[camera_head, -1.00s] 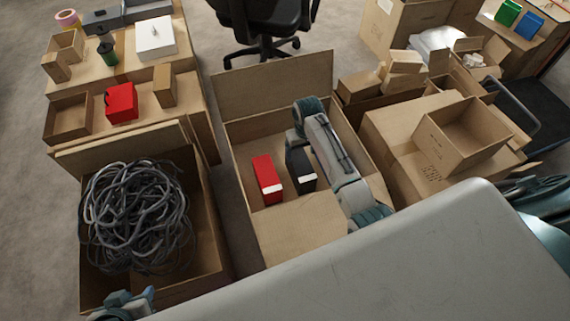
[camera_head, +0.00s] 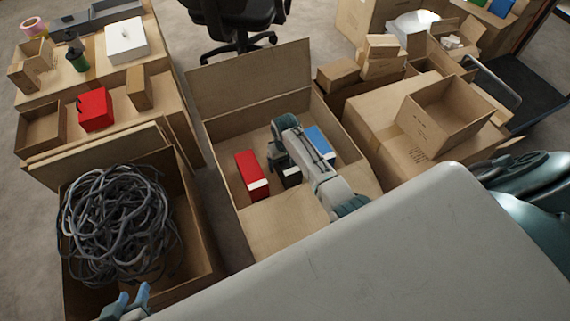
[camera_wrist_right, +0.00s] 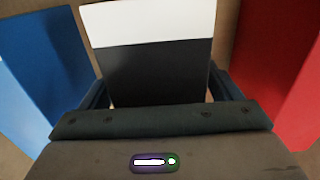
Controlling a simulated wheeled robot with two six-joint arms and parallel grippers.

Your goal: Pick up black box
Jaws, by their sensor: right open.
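The black box (camera_head: 291,176), with a white end, stands in the open middle carton (camera_head: 285,221), partly hidden by my right arm. In the right wrist view the black box (camera_wrist_right: 155,72) lies between the two fingers of my right gripper (camera_wrist_right: 158,92). That gripper is open, with a finger on each side of the box; I cannot tell whether they touch it. In the head view my right gripper (camera_head: 281,164) is over the box, its fingertips mostly hidden. My left gripper (camera_head: 131,299) is at the bottom left, its two blue fingertips apart and empty.
A red box (camera_head: 250,172) stands left of the black box and a blue box (camera_head: 321,143) right of it, both close by in the same carton. A carton of tangled cables (camera_head: 194,214) stands left. Closed and open cartons (camera_head: 385,134) stand right.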

